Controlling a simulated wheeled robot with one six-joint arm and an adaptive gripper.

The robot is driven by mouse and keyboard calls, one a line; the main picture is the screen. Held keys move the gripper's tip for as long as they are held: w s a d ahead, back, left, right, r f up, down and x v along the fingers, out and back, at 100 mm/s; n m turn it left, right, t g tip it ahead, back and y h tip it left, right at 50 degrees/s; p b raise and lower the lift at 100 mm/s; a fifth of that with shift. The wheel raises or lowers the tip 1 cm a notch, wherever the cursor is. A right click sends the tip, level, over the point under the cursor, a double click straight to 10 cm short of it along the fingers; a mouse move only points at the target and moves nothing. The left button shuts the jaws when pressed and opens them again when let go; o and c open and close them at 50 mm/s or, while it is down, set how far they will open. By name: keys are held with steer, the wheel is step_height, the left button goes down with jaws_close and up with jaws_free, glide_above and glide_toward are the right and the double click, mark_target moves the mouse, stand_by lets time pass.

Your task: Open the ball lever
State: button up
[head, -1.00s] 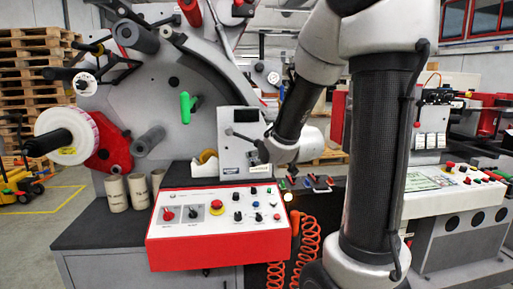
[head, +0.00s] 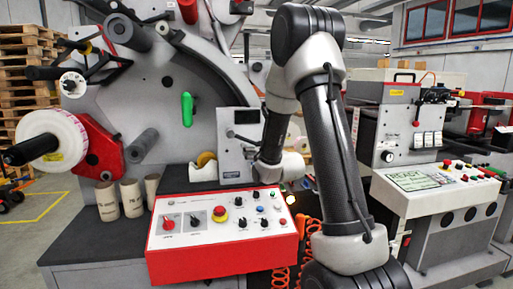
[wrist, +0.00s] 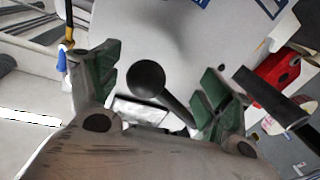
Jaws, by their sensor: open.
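The ball lever, a dark round knob on a thin rod, shows in the wrist view (wrist: 147,78). Its rod runs down and to the right in that picture. My gripper (wrist: 158,88) is open, with green pads on both fingers. The ball appears between the fingertips, nearer the left finger, with visible gaps on both sides. I cannot tell how far in front of the fingers it is. In the head view the lever (head: 243,138) sticks out on the front of a grey box (head: 228,164). There my arm's end is at the box's right side and the fingers cannot be made out.
A red-rimmed control panel (head: 222,235) with knobs stands below the box. Cardboard cores (head: 131,198) stand to its left. A green handle (head: 187,109) is on the large grey plate. Another machine (head: 400,120) stands at the right.

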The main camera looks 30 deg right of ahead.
steer(key=shift+w, duration=0.1)
steer(key=c, duration=1.5)
steer(key=shift+d+r, duration=0.1)
steer(key=shift+r, duration=0.05)
